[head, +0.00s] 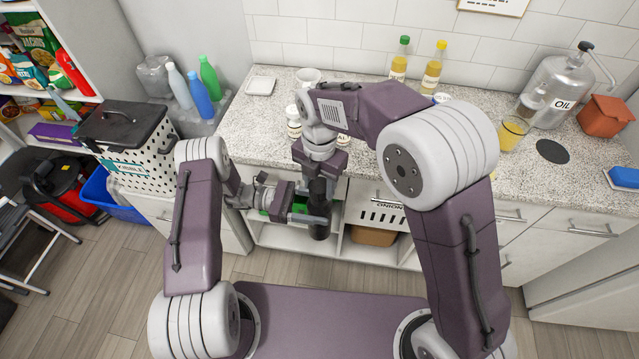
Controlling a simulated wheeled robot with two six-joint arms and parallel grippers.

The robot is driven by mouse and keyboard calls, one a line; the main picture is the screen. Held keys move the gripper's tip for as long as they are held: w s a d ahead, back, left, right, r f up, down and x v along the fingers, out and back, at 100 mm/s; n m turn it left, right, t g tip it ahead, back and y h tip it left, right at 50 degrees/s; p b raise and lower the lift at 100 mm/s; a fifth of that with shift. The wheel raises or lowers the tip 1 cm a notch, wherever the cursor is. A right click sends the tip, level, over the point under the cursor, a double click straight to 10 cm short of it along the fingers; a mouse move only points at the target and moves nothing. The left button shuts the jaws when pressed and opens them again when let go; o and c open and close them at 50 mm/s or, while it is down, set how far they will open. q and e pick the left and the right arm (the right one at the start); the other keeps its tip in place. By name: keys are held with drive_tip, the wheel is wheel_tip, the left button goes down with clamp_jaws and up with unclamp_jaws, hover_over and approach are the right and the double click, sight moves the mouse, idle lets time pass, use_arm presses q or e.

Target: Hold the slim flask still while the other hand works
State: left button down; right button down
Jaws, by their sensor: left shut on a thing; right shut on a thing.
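The slim flask (318,229) is dark, almost black, and upright in the head view, in front of the counter. My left gripper (305,215) reaches in from the left and is shut on the flask's body. My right gripper (316,172) comes down from above and is shut at the flask's top. My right wrist and fingers hide most of the top, so I cannot tell cap from neck there. The flask is held in the air, clear of the counter top.
The speckled counter (250,135) is behind the flask, with open shelves below it. A small white-lidded jar (293,122) and a white dish (261,86) stand on it. Yellow bottles (434,67), a large oil jar (556,88) and a glass (512,133) are farther right.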

drive_tip(key=shift+r, duration=0.15)
idle(0.5)
drive_tip(key=shift+r, duration=1)
